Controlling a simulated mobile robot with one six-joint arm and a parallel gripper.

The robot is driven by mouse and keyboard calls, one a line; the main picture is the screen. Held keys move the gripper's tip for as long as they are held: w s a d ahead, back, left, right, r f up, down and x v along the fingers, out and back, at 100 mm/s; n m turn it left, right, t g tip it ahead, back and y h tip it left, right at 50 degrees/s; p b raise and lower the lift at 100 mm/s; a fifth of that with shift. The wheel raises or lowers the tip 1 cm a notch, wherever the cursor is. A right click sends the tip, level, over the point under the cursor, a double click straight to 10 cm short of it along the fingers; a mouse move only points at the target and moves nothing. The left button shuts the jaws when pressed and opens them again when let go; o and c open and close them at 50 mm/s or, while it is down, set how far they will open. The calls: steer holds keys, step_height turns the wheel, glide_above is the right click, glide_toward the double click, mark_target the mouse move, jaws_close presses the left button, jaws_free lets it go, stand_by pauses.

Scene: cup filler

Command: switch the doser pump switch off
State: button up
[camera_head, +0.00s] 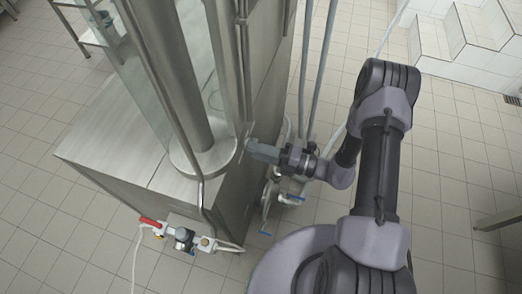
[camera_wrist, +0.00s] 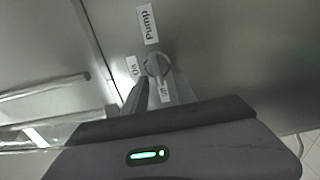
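The pump switch (camera_wrist: 156,65) is a round grey knob on a metal panel in the wrist view. A "Pump" label (camera_wrist: 148,24) is above it, an "On" label (camera_wrist: 132,67) to its left and an "Off" label (camera_wrist: 165,92) below it. I cannot tell clearly which label the knob points to. My gripper (camera_wrist: 158,77) is open, with one finger on each side of the knob's lower part; contact is not clear. In the head view my gripper (camera_head: 249,147) is at the side of the steel machine and hides the switch.
The steel machine (camera_head: 110,130) has a glass guard and a thick column on top. A red-handled valve (camera_head: 150,221) and blue-handled valves (camera_head: 292,198) with pipes sit low around it. Tiled floor (camera_head: 450,190) is open at right.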

steer(key=shift+d, duration=0.1)
steer(key=p+v, duration=0.2)
steer(key=v, duration=1.5)
steer(key=shift+p, duration=0.4)
steer(key=shift+d, duration=0.1)
